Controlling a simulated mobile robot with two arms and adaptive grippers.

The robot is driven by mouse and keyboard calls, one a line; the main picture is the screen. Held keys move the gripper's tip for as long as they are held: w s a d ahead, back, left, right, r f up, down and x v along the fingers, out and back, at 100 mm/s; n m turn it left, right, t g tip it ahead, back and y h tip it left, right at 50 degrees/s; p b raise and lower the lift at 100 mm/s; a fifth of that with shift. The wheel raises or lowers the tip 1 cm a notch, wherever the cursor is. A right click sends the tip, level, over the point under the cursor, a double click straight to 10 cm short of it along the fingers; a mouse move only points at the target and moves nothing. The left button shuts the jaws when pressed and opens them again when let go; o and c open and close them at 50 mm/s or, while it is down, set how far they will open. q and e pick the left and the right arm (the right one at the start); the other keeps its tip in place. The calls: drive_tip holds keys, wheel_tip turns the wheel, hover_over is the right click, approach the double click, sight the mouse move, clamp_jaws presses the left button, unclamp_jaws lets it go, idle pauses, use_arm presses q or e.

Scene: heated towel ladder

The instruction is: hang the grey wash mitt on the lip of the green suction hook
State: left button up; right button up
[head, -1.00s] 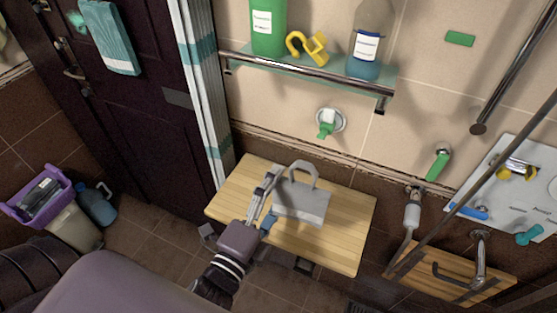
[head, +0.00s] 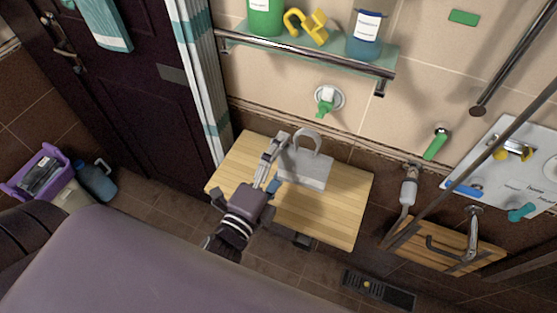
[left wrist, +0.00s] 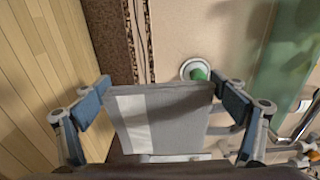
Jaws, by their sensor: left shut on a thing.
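The grey wash mitt (head: 305,172), with a hanging loop at its top, is held upright in front of the wooden bench top. My left gripper (head: 274,163) is shut on it; in the left wrist view a finger lies at each side of the mitt (left wrist: 165,122). The green suction hook (head: 325,106) is on the beige tiled wall, above and slightly right of the loop, and apart from it. The hook also shows in the left wrist view (left wrist: 199,73), just beyond the mitt, which may hide part of it. My right gripper is not in view.
A glass shelf (head: 300,55) with bottles and a yellow clamp-like item is above the hook. A green-handled fitting (head: 435,145) and a white panel (head: 535,160) are to the right. The wooden top (head: 340,215) is otherwise clear. A striped curtain (head: 207,100) hangs at left.

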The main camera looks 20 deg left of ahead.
use_arm(q)
drive_tip(key=shift+w+d+f+b, duration=0.1)
drive_tip(key=shift+w+f+b, duration=0.25)
drive_tip(key=shift+w, duration=1.3)
drive_tip(key=shift+w+f+b, duration=0.2)
drive_tip(key=shift+w+f, duration=0.3)
drive_tip(key=shift+w, duration=1.2)
drive_tip(key=shift+w+d+f+b, duration=0.1)
drive_tip(key=shift+w+f+b, duration=0.25)
drive_tip(key=shift+w, duration=1.3)
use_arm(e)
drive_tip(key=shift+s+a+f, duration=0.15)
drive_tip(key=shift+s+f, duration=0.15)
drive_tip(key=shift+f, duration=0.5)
use_arm(q)
drive_tip(key=shift+f, duration=0.15)
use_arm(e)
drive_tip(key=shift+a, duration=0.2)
use_arm(q)
drive_tip(key=shift+f, duration=0.2)
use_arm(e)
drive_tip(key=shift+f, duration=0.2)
use_arm(q)
drive_tip(key=o, duration=0.8)
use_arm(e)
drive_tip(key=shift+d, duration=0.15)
